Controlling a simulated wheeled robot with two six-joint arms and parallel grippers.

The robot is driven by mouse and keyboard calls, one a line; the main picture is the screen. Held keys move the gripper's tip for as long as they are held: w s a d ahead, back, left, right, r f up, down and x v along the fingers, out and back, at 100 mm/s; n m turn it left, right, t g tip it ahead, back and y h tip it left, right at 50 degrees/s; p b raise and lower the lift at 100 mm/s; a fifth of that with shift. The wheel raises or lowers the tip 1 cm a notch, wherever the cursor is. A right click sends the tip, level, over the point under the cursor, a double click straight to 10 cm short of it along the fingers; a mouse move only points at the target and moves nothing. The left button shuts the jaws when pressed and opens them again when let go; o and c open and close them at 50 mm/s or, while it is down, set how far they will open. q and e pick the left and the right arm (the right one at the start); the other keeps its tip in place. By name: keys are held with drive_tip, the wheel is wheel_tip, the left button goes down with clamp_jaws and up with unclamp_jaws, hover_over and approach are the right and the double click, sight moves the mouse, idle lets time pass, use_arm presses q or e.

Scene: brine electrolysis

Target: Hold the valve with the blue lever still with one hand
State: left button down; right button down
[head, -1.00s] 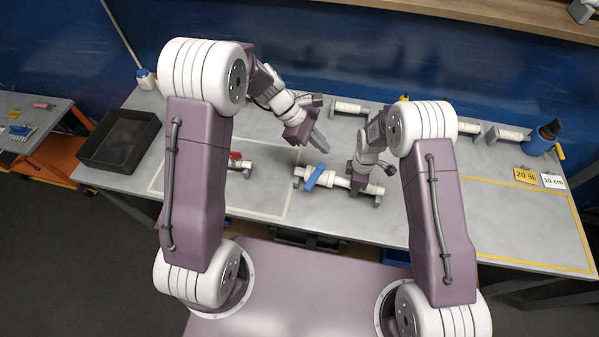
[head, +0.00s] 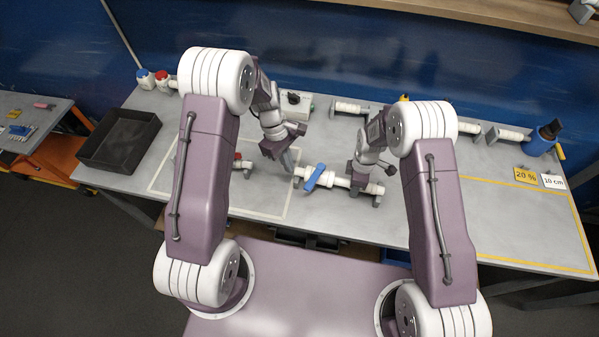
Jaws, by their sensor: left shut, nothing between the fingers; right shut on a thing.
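The valve with the blue lever (head: 316,177) lies on the grey table, a white pipe piece with its blue lever set at a slant across it. My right gripper (head: 359,188) is shut on the right part of this valve; its fingers are partly hidden by its own body. My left gripper (head: 288,165) is shut and empty, pointing down just left of the valve's white left end. I cannot tell whether its tips touch that end.
A valve with a red part (head: 241,162) lies to the left, partly behind my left arm. A black tray (head: 120,140) stands at the far left. White pipes on holders (head: 352,107) line the back. Yellow tape (head: 500,183) and small signs (head: 525,176) mark the right side.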

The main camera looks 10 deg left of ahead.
sight(307, 183)
use_arm(q)
drive_tip(key=d, duration=0.1)
drive_tip(key=s+d+f, duration=0.1)
drive_tip(key=d, duration=0.2)
drive_tip(key=shift+s+f, duration=0.15)
drive_tip(key=shift+s, duration=0.25)
drive_tip(key=s+d+n, duration=0.1)
drive_tip(key=n, duration=0.1)
drive_tip(key=s+d+n+t, duration=0.1)
drive_tip(key=n, duration=0.1)
drive_tip(key=shift+d+n, duration=0.1)
drive_tip(key=shift+n, duration=0.2)
drive_tip(key=shift+w, duration=0.1)
